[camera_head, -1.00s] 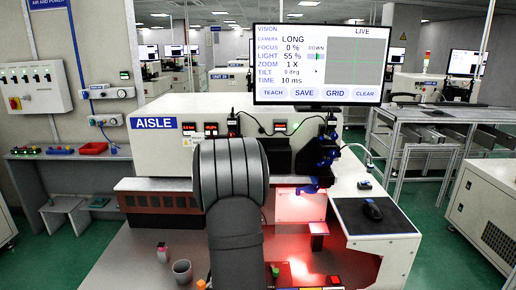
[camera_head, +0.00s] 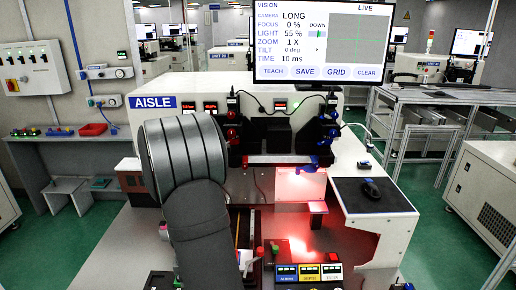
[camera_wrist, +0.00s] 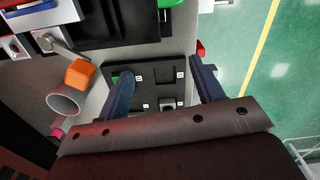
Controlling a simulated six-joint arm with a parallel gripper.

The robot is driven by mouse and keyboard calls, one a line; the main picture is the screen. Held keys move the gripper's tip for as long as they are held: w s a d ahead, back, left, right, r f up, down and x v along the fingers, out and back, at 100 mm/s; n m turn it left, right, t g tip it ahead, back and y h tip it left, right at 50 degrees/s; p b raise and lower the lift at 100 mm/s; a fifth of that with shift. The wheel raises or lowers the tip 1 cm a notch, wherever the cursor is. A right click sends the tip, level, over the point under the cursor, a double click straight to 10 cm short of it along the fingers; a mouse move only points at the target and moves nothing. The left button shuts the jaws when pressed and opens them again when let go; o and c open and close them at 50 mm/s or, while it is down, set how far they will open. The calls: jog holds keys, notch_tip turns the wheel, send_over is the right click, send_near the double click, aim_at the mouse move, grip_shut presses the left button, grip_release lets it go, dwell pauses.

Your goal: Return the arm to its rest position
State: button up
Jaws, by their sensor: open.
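My arm (camera_head: 190,165) rises in the left middle of the head view, in front of the machine marked AISLE (camera_head: 190,103). Its gripper end cannot be made out there. In the wrist view my gripper (camera_wrist: 162,68) shows two dark blue fingers, spread wide apart with nothing held between them. Beyond the fingers lies a black plate (camera_wrist: 152,88) with small white marks and a small grey piece on it. I cannot tell how far the fingertips are above it.
In the wrist view a grey cup (camera_wrist: 66,100) and an orange block (camera_wrist: 79,73) are left of the fingers; green floor (camera_wrist: 255,50) is at right. In the head view a monitor (camera_head: 325,42), a mouse (camera_head: 370,188) on a dark pad and a button panel (camera_head: 308,274) stand right of my arm.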

jog(key=shift+a+f, duration=0.45)
jog(key=shift+a, duration=0.35)
jog(key=shift+a+f, duration=0.5)
jog(key=shift+a, duration=0.25)
jog(key=shift+a+f, duration=0.45)
jog(key=shift+a, duration=0.35)
